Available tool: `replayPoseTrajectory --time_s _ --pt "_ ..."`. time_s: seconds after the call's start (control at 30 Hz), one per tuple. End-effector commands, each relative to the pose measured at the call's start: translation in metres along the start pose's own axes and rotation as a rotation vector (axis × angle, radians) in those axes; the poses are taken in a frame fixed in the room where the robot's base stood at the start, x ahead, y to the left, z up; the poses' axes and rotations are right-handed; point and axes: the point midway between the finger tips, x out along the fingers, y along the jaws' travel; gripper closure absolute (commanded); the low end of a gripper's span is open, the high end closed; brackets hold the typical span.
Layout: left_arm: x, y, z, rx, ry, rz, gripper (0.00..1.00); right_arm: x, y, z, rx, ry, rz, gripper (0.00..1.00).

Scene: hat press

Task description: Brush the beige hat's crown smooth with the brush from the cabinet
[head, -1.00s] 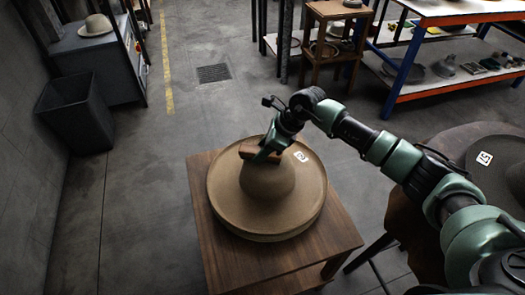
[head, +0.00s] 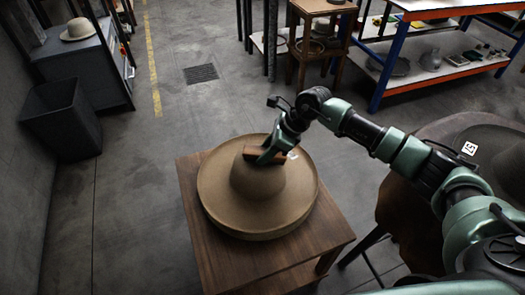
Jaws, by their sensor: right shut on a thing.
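The beige hat (head: 258,183) has a wide brim and a rounded crown and sits on a small wooden table (head: 195,225) in the head view. My right gripper (head: 268,155) reaches in from the right and is shut on a brown wooden brush (head: 252,153). The brush is at the top of the crown, on its far side; it looks to be touching the crown, but its underside is hidden. A small white tag on the hat (head: 293,155) shows just right of the gripper. My left gripper is not in view.
A dark round table at the right holds a dark hat (head: 510,168) with a white tag. A grey bin (head: 62,120) and a cabinet with a pale hat (head: 79,30) stand at the left. Shelves (head: 440,70) stand at the back right. The floor left of the table is clear.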

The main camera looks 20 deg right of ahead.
Motion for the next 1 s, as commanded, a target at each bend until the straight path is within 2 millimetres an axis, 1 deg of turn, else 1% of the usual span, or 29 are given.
replayPoseTrajectory --time_s 0.17,0.33,1.0 --pt "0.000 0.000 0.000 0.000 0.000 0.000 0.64 0.001 0.000 -0.002 0.001 0.005 0.001 0.96" --pt "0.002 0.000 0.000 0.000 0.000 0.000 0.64 0.004 0.000 0.002 0.001 0.004 0.001 0.96" --pt "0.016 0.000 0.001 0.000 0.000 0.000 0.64 0.024 0.001 0.036 0.000 0.003 0.002 0.96"
